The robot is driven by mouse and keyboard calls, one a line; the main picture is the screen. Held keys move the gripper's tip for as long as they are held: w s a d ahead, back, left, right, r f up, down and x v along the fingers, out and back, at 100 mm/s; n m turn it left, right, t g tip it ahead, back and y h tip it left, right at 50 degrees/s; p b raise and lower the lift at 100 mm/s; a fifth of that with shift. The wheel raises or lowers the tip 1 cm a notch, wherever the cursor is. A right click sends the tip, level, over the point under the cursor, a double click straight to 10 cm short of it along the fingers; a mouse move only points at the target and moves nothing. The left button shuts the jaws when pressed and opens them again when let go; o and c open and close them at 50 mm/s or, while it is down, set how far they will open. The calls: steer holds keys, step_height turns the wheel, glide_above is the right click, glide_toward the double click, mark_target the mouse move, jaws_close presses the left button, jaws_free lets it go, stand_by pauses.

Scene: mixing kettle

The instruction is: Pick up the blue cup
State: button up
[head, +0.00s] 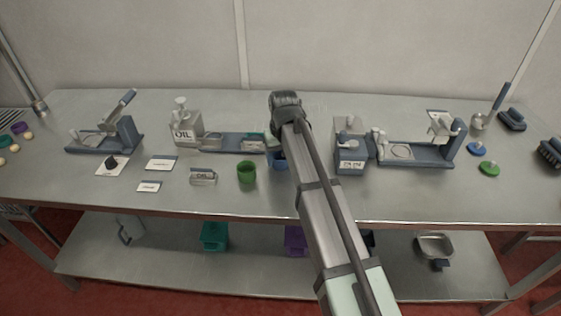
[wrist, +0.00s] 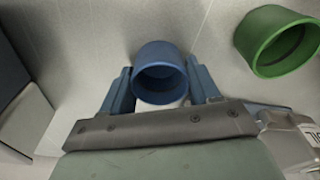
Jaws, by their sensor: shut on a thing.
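The blue cup (wrist: 160,75) shows in the wrist view between the two blue fingers of my gripper (wrist: 161,90), with its open mouth facing the camera. My gripper is shut on it, one finger at each side. In the head view the blue cup (head: 277,160) is partly hidden behind my arm, near the middle of the table. I cannot tell whether it touches the table. My gripper is mostly hidden by the arm in the head view.
A green cup (head: 247,172) stands left of the blue cup; it also shows in the wrist view (wrist: 275,42). An oil dispenser (head: 185,124) stands at back left. A second dispenser (head: 350,148) stands just right of my arm. The table's front strip (head: 240,200) is clear.

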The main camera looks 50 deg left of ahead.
step_height(320, 180, up, 17)
steer(key=s+a+f+n, duration=0.2)
steer(key=s+a+f, duration=0.4)
steer(key=s+a, duration=0.5)
steer(key=a+f+n, duration=0.1)
steer(key=a, duration=0.3)
steer(key=w+a+n, duration=0.1)
steer(key=a, duration=0.4)
steer(key=a+f+n, duration=0.1)
steer(key=a, duration=0.4)
steer(key=shift+w+f+n+g, duration=0.3)
steer(key=shift+w+n+g, duration=0.1)
steer(key=shift+f, duration=0.2)
steer(key=shift+f, duration=2.75)
